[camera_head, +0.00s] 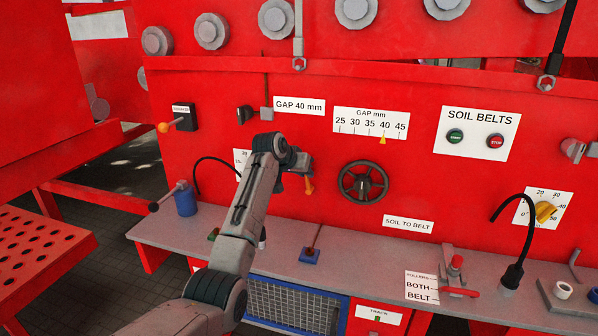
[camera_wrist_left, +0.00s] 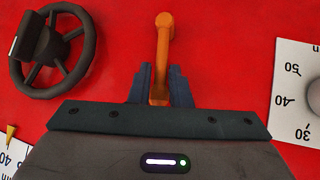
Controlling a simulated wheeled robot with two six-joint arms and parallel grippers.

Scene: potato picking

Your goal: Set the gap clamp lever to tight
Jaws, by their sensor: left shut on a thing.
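The orange clamp lever (camera_head: 309,186) stands out from the red panel, left of the black handwheel, in the head view. My left gripper (camera_head: 303,172) is at this lever, partly hidden by its own wrist. In the left wrist view the dark fingers (camera_wrist_left: 160,88) are shut on the orange lever (camera_wrist_left: 163,45), whose bent end reaches beyond them. The wrist view is turned over, so its labels are upside down. The lever's base and any tight or loose marks are hidden or cannot be made out. My right gripper is not in view.
The handwheel (camera_head: 363,181) is close right of the lever; it also shows in the wrist view (camera_wrist_left: 52,48). The gap scale (camera_head: 371,123) has its yellow pointer near 40. A grey shelf (camera_head: 345,255) with small levers runs below. A dial plate (camera_wrist_left: 298,95) is close by.

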